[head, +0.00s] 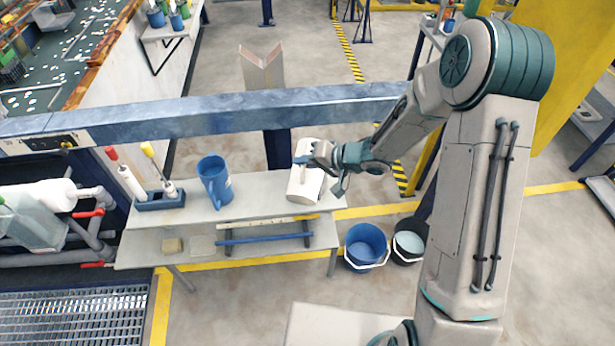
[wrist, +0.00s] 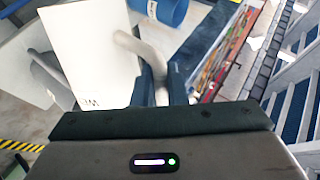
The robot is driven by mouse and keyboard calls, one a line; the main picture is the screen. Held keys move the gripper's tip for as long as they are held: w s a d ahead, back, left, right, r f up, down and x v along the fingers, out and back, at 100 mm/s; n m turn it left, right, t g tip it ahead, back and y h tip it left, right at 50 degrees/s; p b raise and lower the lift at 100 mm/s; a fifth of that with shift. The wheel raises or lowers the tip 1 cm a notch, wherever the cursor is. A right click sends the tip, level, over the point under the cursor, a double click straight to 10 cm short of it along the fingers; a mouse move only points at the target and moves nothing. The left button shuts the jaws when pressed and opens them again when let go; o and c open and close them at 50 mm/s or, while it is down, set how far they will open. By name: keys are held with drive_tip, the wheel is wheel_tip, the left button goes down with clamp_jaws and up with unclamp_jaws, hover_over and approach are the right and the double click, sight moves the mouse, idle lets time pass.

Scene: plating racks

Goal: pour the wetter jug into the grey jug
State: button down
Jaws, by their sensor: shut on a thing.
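A pale, off-white jug (head: 304,188) is at the right part of the bench top. My gripper (head: 312,160) is shut on its curved handle; the wrist view shows the pale jug (wrist: 90,55) and the handle between my fingers (wrist: 165,88). I cannot tell whether its base touches the bench. A blue jug (head: 214,182) stands upright on the bench to the left, apart from it; part of a blue jug also shows in the wrist view (wrist: 168,10). The contents of both jugs and any wetness are not visible.
The pale bench (head: 255,200) has clear top between the jugs. A blue holder (head: 158,201) with long-handled tools stands at its left. A blue rail (head: 240,115) runs behind. A blue bucket (head: 366,240) and a black bucket (head: 409,240) stand on the floor at right.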

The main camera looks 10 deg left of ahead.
sight(309, 144)
drive_tip(key=shift+w+r+m+g, duration=0.5)
drive_tip(key=shift+w+r, duration=0.3)
drive_tip(key=shift+r, duration=0.05)
drive_tip(key=shift+d, duration=0.1)
idle(0.7)
drive_tip(key=shift+w+r+m+g, duration=0.4)
drive_tip(key=shift+w+r+g, duration=0.2)
drive_tip(key=shift+w+r, duration=0.35)
drive_tip(key=shift+w+d+f, duration=0.1)
drive_tip(key=shift+f, duration=0.05)
idle(0.7)
drive_tip(key=shift+s+f+n+t+b, duration=0.3)
drive_tip(key=shift+s+f+t+b, duration=0.35)
drive_tip(key=shift+b, duration=0.9)
drive_tip(key=shift+s+a+f+n+t+b, duration=0.1)
drive_tip(key=shift+s+f+n+t+b, duration=0.35)
drive_tip(key=shift+b, duration=0.85)
drive_tip(key=shift+s+a+f+n+t+b, duration=0.15)
drive_tip(key=shift+s+f+b, duration=0.55)
drive_tip(key=shift+b, duration=0.6)
drive_tip(key=shift+r, duration=0.15)
drive_tip(key=shift+s+f, duration=0.1)
drive_tip(key=shift+f, duration=0.1)
